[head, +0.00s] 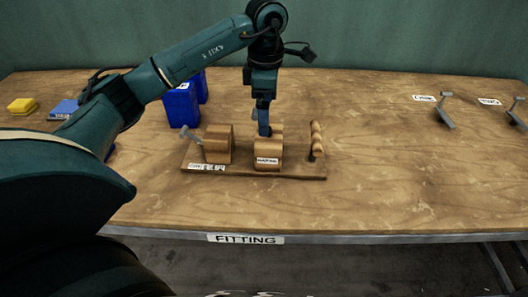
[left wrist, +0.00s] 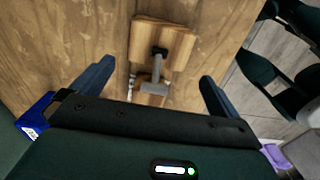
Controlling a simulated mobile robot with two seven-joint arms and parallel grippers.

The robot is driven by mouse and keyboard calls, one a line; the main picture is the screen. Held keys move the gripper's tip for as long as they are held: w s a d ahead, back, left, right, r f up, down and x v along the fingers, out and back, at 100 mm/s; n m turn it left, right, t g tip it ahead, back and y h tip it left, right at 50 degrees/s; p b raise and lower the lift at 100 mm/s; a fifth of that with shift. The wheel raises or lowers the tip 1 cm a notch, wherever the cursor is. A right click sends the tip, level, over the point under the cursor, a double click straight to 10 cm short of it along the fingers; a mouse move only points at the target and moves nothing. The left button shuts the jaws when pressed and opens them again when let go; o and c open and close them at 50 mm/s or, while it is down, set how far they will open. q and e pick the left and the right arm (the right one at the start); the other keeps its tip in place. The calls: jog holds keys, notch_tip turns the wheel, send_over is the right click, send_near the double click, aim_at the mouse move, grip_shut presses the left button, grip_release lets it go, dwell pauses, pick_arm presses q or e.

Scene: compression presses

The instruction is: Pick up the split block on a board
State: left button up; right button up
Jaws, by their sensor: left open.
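A wooden board (head: 240,173) lies on the table near its front edge. In its middle stands a wooden split block (head: 268,150) with a small white label on its front. My left gripper (head: 265,131) points down at the block from above, its tip overlapping the block's back part. I cannot tell whether it touches. In the left wrist view my left gripper (left wrist: 155,85) is open, its two dark blue fingers wide apart. A wooden piece (left wrist: 176,38) with a grey handle shows beyond the fingers; I cannot tell which piece it is. My right gripper is not in view.
A wooden block (head: 217,145) with a grey lever stands on the board's left, and an upright rounded wooden piece (head: 316,140) on its right. Blue bins (head: 181,105) stand behind. Two grey levers (head: 445,112) (head: 516,113) are at the far right. The table's right middle is clear.

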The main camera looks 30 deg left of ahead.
aim_at(266, 157)
pick_arm(q)
jog(key=shift+a+f+p, duration=0.2)
jog(key=shift+f+p, duration=0.2)
jog(key=shift+f, duration=2.35)
jog(key=shift+c, duration=0.4)
jog(key=c, duration=1.7)
jog(key=shift+w+r, duration=0.1)
jog(key=shift+r, duration=0.1)
